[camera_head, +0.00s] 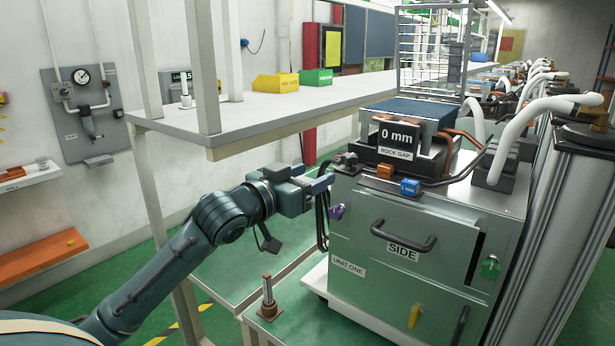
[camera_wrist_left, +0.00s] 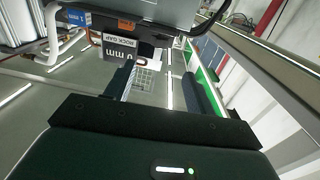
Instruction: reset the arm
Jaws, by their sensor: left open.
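My left arm reaches in from the lower left in the head view. Its gripper (camera_head: 322,190) is open, just left of the cabinet marked UNIT ONE (camera_head: 400,225), near a purple knob (camera_head: 337,211) on the cabinet's side. I cannot tell whether it touches the cabinet. In the left wrist view the two fingers of the gripper (camera_wrist_left: 163,90) stand apart with nothing between them. That view is upside down, and the ROCK GAP display (camera_wrist_left: 123,45) shows beyond the fingers. My right gripper is not in view.
The display also shows on top of the cabinet in the head view (camera_head: 400,137), reading 0 mm. A dark bar handle (camera_head: 403,240) sticks out of the cabinet front. A white bench (camera_head: 250,112) with yellow (camera_head: 275,83) and green (camera_head: 316,77) bins stands behind my arm. A small post (camera_head: 268,297) stands below the gripper.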

